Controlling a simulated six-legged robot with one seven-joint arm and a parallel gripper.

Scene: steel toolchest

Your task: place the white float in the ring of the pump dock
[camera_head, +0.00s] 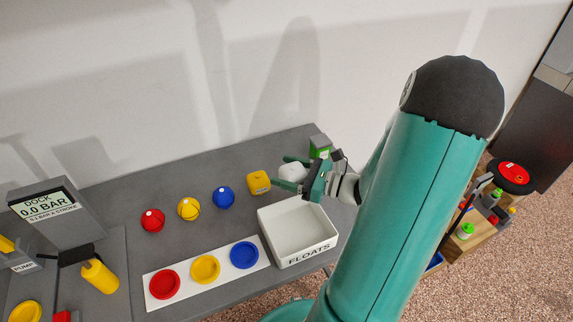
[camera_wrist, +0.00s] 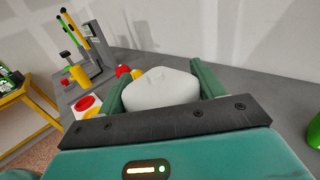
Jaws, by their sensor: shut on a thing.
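The white float (camera_head: 293,171) is a rounded, pale block held between the green fingers of my gripper (camera_head: 288,173), above the back right of the grey bench. It also shows between the fingers in the wrist view (camera_wrist: 162,87). The pump dock (camera_head: 62,218) is a grey upright unit at the far left, its display reading "DOCK 0.0 BAR". A dark part (camera_head: 76,254) and a yellow cylinder (camera_head: 99,276) stand in front of it. I cannot clearly make out the dock's ring. My gripper is far to the right of the dock.
A white tray marked FLOATS (camera_head: 297,238) sits below my gripper. Red (camera_head: 152,221), yellow (camera_head: 188,209) and blue (camera_head: 223,197) balls and a yellow block (camera_head: 258,183) stand in a row. A white strip (camera_head: 216,290) carries three coloured dishes. A green block (camera_head: 319,146) is behind my gripper.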

